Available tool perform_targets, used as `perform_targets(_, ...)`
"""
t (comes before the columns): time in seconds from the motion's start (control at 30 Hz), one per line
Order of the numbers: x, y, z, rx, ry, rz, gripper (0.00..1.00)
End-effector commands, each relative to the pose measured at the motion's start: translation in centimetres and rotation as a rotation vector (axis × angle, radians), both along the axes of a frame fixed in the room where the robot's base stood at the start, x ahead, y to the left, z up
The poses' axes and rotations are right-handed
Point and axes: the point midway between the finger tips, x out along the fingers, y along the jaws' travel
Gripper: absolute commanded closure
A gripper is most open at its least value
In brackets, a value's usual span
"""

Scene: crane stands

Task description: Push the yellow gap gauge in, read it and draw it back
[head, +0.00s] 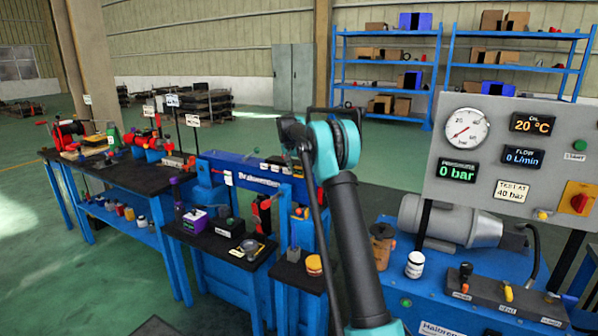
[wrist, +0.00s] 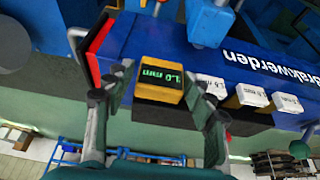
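In the wrist view the yellow gap gauge (wrist: 160,64) has a dark face with a green reading of 1.0 mm, upside down in this picture. It sits in front of the blue beam (wrist: 160,30). My gripper (wrist: 164,76) has one finger on each side of the gauge. A small space shows at the right finger, so the fingers look apart from it. In the head view my arm hides the gripper, and I cannot make out the gauge there. How far the gauge is pushed in does not show.
White labels (wrist: 250,94) stand along the beam to the right of the gauge. A red and black part (wrist: 97,38) stands close at the left finger. In the head view, a hydraulic panel (head: 515,125) rises at right, and benches (head: 120,165) with tools stand at left.

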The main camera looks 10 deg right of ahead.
Motion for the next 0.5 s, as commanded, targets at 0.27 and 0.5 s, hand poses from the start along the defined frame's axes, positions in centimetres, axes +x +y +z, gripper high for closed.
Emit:
perform_targets(0.27, 0.1, 0.0, 0.0, 0.000, -0.004, 0.001, 0.36)
perform_targets(0.5, -0.2, 0.2, 1.1, 0.000, -0.004, 0.001, 0.36)
